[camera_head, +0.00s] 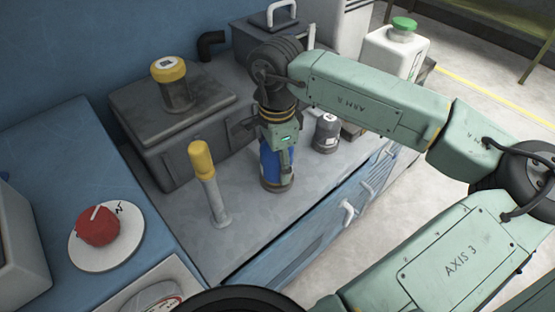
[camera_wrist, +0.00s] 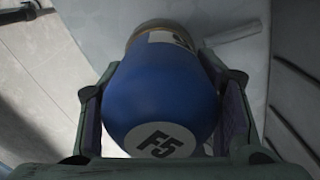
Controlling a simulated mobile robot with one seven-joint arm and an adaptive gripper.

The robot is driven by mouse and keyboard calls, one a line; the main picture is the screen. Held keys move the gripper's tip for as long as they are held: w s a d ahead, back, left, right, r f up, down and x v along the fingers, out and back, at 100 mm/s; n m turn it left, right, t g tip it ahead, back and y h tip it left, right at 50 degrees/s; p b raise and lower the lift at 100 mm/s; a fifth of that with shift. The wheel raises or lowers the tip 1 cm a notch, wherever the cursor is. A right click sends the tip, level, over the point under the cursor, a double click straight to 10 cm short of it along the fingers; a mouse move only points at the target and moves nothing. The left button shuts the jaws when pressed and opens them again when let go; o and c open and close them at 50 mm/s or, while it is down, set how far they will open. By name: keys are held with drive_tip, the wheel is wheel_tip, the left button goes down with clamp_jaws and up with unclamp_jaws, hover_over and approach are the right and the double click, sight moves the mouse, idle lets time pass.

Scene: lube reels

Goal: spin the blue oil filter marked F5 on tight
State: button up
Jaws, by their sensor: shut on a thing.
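The blue oil filter (camera_head: 268,163) stands upright on the grey bench top, on a brownish round base (camera_head: 277,185). In the wrist view the blue filter (camera_wrist: 162,95) shows its rounded end marked F5 on a white label. My gripper (camera_head: 277,150) comes down on the filter from above. In the wrist view my gripper (camera_wrist: 165,115) has a finger on each side of the filter and is shut on it. The joint between filter and base is partly hidden, so I cannot tell how tightly it sits.
A yellow-topped post (camera_head: 205,180) stands left of the filter. A small dark canister (camera_head: 327,133) stands close on the right. A grey box (camera_head: 180,130) with a yellow-capped cylinder (camera_head: 172,85) is behind left. A red knob (camera_head: 98,226) is at lower left. A white green-capped jug (camera_head: 395,50) is behind right.

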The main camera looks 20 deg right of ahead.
drive_tip(key=shift+f+b, duration=0.35)
drive_tip(key=o, duration=1.2)
wheel_tip(320, 180, up, 12)
drive_tip(key=shift+r, duration=0.1)
